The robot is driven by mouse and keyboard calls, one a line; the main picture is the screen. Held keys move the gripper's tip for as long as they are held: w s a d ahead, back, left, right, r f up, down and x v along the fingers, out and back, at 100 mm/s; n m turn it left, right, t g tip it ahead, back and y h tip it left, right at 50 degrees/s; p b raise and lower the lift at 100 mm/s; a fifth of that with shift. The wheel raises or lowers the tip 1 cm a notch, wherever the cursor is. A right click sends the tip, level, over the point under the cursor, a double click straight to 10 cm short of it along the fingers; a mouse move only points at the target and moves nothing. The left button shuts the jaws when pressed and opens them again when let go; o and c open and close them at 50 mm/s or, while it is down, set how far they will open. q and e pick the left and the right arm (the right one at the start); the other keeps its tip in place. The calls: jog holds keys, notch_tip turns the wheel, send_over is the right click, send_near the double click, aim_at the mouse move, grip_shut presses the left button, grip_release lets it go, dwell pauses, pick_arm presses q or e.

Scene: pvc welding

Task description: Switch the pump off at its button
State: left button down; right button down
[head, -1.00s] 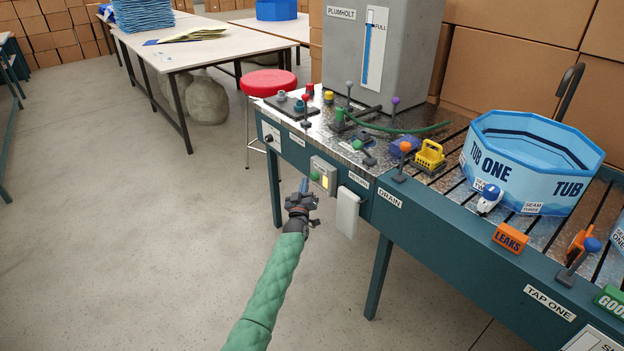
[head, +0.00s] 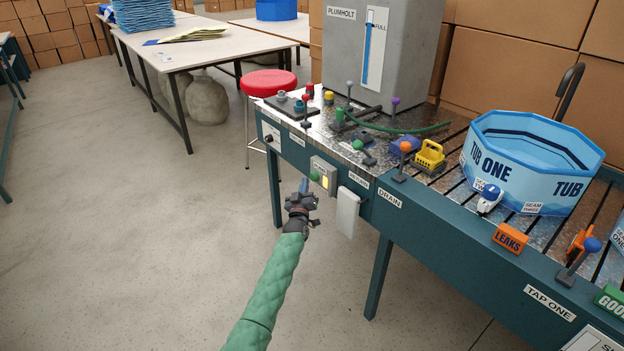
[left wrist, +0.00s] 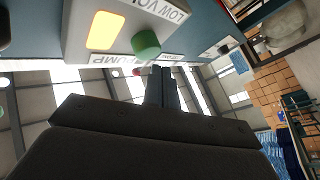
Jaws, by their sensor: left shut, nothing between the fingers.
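The pump's switch box (head: 324,174) is a pale grey box on the teal front of the bench. It carries a green round button (head: 315,176) and a lit yellow lamp (head: 325,182). In the left wrist view the green button (left wrist: 146,44) sticks out beside the glowing lamp (left wrist: 105,30), with the word PUMP partly readable. My left gripper (head: 304,186) is shut and empty, its fingertips just left of the button. In the left wrist view the closed fingertips (left wrist: 160,72) are close to the button; I cannot tell whether they touch. My right gripper is not in view.
A white box (head: 347,212) hangs on the bench front right of the switch box. Levers, an orange LEAKS block (head: 510,237) and a blue tub (head: 530,165) stand on the bench. A red stool (head: 268,82) is behind. The floor at left is clear.

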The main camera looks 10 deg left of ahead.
pick_arm(q)
jog(key=shift+d, duration=0.1)
dwell(0.5)
jog(key=shift+w+d, duration=0.2)
jog(key=shift+w, duration=0.1)
jog(key=shift+w+d+b, duration=0.3)
jog(key=shift+w+b, duration=0.1)
dwell(0.9)
jog(key=shift+s, duration=0.1)
jog(key=shift+s+a+p, duration=0.5)
jog(key=shift+s+a, duration=0.05)
jog(key=shift+s, duration=0.1)
dwell(0.4)
